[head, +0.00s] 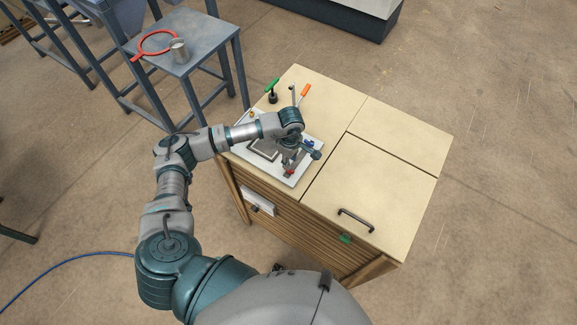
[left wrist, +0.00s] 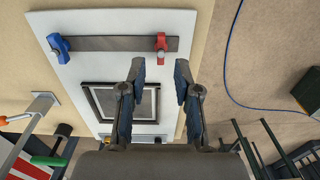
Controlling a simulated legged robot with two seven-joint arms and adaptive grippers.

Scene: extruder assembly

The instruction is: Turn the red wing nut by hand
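The red wing nut (left wrist: 161,47) sits at the right end of a dark grey bar (left wrist: 110,43) on a white plate (left wrist: 190,25). It is also visible in the head view (head: 289,172), just below my gripper. A blue wing nut (left wrist: 58,47) sits at the bar's left end. My left gripper (left wrist: 160,68) is open and empty. In the left wrist view its two fingertips point toward the red wing nut, which shows between and beyond them; I cannot tell any contact. My right gripper is in neither view.
The plate lies on a light wooden cabinet top (head: 390,190) and carries a dark square frame (left wrist: 122,102). A green-handled tool (head: 272,88) and an orange-handled tool (head: 305,91) stand behind the plate. The cabinet top's right side is bare. A grey table (head: 205,40) stands at back left.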

